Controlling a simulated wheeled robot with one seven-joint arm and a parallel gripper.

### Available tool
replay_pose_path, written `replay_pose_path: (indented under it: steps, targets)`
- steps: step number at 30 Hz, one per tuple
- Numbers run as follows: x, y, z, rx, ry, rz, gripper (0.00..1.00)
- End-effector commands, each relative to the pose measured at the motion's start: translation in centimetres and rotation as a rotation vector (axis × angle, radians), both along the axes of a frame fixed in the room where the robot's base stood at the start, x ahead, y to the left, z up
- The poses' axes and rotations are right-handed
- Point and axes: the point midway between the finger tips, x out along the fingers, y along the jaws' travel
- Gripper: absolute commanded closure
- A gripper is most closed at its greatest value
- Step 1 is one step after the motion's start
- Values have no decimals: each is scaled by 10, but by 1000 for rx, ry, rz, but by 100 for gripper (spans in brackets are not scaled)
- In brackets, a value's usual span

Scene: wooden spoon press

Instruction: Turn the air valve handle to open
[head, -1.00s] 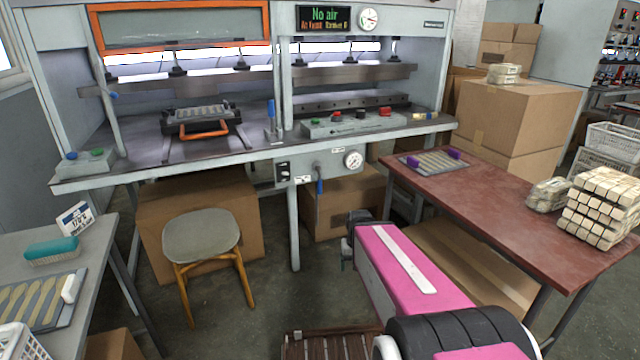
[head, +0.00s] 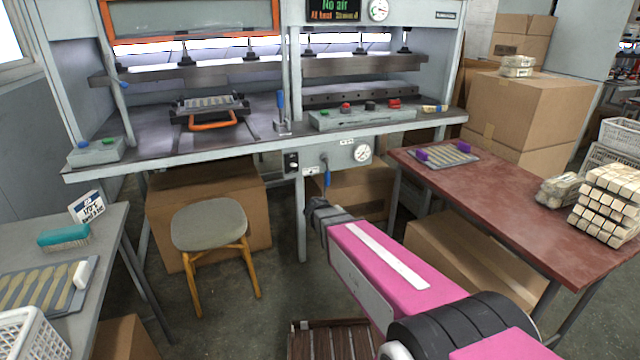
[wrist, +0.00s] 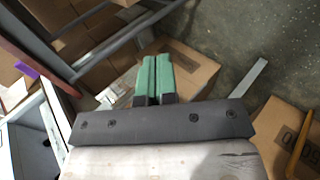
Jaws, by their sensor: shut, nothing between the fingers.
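The air valve has a blue handle (head: 327,176) that hangs down below the front edge of the press, left of a round gauge (head: 362,152). The display (head: 334,9) above reads "No air". My gripper shows its two green fingers (wrist: 156,62) pressed together and empty in the wrist view. In the head view the dark end of my arm is just below the blue handle; the fingers are hidden there, and I cannot tell whether they touch it. I cannot make out the handle in the wrist view.
A stool (head: 209,226) stands left of the arm. A red-brown table (head: 520,200) is on the right, with cardboard boxes (head: 470,258) beneath it. A box (head: 350,192) stands under the press behind the valve. A press leg (head: 301,225) is close left of my arm's end.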

Motion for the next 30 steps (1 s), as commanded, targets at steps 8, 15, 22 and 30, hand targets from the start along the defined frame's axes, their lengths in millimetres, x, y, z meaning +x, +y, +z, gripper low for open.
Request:
replay_pose_path:
  steps: [8,15,22,30]
  targets:
    - [73,73,30,-315,-173,210,100]
    - [111,146,58,-525,-323,376,100]
    - [123,184,71,-618,-397,456,100]
    - [123,187,73,-629,-406,464,100]
